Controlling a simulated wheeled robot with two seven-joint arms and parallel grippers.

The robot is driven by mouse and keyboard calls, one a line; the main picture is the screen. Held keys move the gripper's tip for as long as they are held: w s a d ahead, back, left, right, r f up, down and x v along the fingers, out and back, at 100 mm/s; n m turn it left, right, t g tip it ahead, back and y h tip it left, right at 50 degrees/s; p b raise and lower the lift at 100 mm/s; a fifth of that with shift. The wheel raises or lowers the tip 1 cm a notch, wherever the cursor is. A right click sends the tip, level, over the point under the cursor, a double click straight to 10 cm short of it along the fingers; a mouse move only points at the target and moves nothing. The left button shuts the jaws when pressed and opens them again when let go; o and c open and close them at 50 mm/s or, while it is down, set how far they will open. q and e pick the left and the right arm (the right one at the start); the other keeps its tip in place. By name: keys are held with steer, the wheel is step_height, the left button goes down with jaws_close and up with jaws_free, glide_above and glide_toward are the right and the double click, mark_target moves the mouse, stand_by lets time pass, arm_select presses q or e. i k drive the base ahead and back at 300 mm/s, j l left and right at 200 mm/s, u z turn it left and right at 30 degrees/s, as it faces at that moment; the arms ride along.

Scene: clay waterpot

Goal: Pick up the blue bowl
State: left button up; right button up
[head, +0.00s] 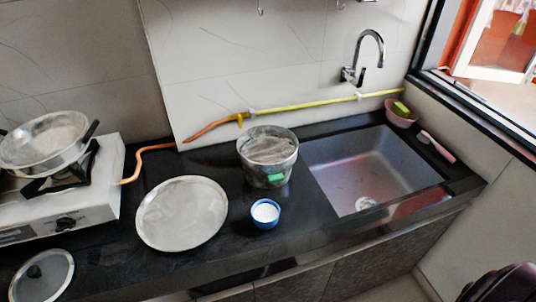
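The small blue bowl (265,221) stands upright on the black counter, in front of the steel pot. Its outside is blue and its inside looks white; I cannot tell whether that is contents or lining. It is right of the large round steel plate, with a narrow gap between them. Neither of my grippers shows in the head view.
A steel pot (257,153) with a green item at its front stands behind the bowl. The steel plate (182,213) lies left, the sink (345,172) is right. A stove (98,189) holds a pan (40,150). The counter's front edge (262,268) is near the bowl.

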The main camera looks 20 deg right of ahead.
mark_target(266, 213)
steer(key=k+l+u, duration=0.45)
steer(key=k+l, duration=0.35)
steer(key=k, duration=0.1)
